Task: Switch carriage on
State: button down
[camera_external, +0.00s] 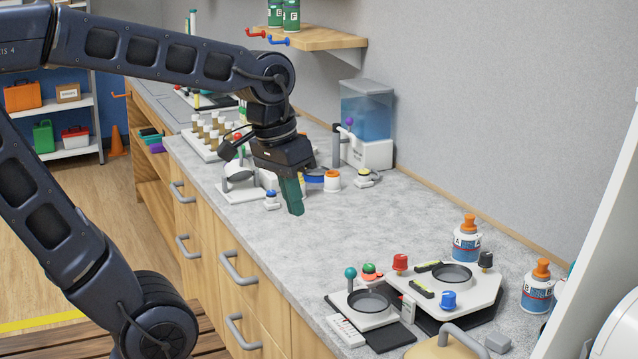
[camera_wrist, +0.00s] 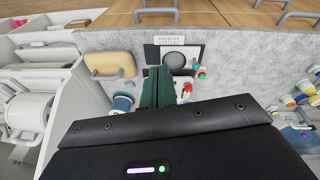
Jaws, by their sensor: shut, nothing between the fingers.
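A small white carriage (camera_external: 384,318) with a round dark dish stands on a black base at the counter's front right. A teal ball-topped lever (camera_external: 350,273) stands at its back left. A green-topped button with a red base (camera_external: 369,271) is behind it. A white printed strip (camera_external: 345,331) lies along its front. My gripper (camera_external: 296,211) has dark green fingers, shut and empty, pointing down above the counter, well left of the carriage.
A white platform (camera_external: 483,291) with red, blue and black knobs adjoins the carriage. Two orange-capped bottles (camera_external: 466,240) stand behind and right of it. A tan lid with a grey handle (camera_external: 440,347) is in front. Middle counter (camera_external: 345,230) is clear.

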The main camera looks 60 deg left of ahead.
jog(key=w+a+f+n+g+h, duration=0.4)
jog(key=w+a+n, duration=0.1)
jog(key=w, duration=0.1)
jog(key=n+t+h, duration=0.1)
jog(key=n+h, duration=0.7)
jog(key=n, duration=0.1)
send_near(347, 269)
jog(key=s+r, duration=0.3)
jog(key=r, duration=0.2)
jog(key=a+f+n+t+h, duration=0.2)
jog(key=a+f+n+t, duration=0.1)
jog(key=a+f, duration=0.4)
jog(key=shift+a+n+t+h, duration=0.3)
jog(key=shift+a+n+h, duration=0.15)
jog(key=shift+a, duration=0.35)
jog(key=x, duration=1.4)
